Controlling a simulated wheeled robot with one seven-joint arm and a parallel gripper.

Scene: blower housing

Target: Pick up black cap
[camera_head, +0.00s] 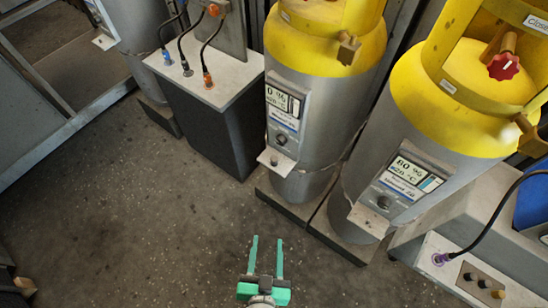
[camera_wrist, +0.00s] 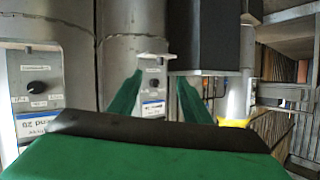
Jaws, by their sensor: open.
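A small dark, round, cap-like piece (camera_head: 470,277) sits at the left of a dark strip on the light front panel at the lower right of the head view. I cannot tell for certain whether it is the black cap. Beside it on the strip are a greyish piece (camera_head: 485,283) and a yellowish piece (camera_head: 498,294). My gripper (camera_head: 267,240), with green fingers, is open and empty over the floor at the bottom middle, well left of the panel. In the wrist view, its two fingers (camera_wrist: 159,76) are apart with nothing held between them.
Two yellow-topped grey cylinders (camera_head: 312,112) (camera_head: 405,150) stand on dark bases, with small shelves in front. A dark box with a light top (camera_head: 215,82) carries cables at left. A cable with a purple plug (camera_head: 438,259) enters the right panel. The floor (camera_head: 130,225) is free at left.

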